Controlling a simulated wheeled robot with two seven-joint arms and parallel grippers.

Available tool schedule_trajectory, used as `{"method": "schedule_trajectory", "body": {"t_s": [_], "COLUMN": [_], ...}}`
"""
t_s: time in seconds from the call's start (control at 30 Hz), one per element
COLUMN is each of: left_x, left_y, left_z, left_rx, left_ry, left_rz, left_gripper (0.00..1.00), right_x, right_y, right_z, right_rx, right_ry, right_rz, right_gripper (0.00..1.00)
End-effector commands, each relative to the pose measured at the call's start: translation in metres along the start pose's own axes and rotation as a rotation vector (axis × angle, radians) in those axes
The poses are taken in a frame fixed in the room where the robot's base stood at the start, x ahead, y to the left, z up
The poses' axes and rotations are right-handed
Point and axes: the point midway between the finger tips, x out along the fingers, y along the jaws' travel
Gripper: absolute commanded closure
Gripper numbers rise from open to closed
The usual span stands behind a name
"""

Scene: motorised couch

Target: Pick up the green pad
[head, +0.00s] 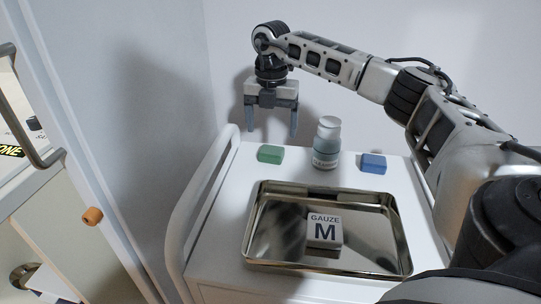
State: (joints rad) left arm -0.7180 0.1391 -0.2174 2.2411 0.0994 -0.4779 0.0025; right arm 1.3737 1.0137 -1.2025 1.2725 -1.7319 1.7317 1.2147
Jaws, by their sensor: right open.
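The green pad (270,154) is a small block lying on the white cart top near its back left corner. My right gripper (271,130) is open, its two fingers pointing down, above and behind the green pad in the picture. Nothing is between the fingers. The exact height of the fingertips over the cart cannot be told. My left gripper is not in view.
A white bottle (326,145) and a blue block (373,163) stand right of the green pad. A metal tray (256,225) holding a gauze box (325,230) lies in front. A white rail (197,205) borders the cart's left side.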

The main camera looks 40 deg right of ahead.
Motion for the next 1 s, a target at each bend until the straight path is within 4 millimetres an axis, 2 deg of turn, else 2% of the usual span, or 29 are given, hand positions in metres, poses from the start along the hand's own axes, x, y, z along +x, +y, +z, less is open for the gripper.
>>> {"method": "schedule_trajectory", "body": {"t_s": [0.1,0.33,0.6,0.9,0.93,1.0], "left_x": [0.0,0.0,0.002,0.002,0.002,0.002], "left_y": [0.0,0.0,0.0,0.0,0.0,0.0], "left_z": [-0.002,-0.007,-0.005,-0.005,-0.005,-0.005], "left_rx": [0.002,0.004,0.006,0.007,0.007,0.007], "left_ry": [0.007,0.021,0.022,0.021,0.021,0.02], "left_rz": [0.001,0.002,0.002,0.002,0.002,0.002], "left_gripper": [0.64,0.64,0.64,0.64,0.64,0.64], "right_x": [0.018,0.033,0.072,0.077,0.077,0.077], "right_y": [0.0,0.001,0.002,0.002,0.002,0.002], "right_z": [0.0,0.001,0.003,0.003,0.003,0.003], "right_rx": [0.0,0.0,0.0,0.0,0.0,0.0], "right_ry": [0.001,0.001,0.001,0.001,0.001,0.001], "right_rz": [-0.001,0.0,0.0,0.001,0.001,0.001], "right_gripper": [0.18,0.18,0.18,0.18,0.21,0.4]}}
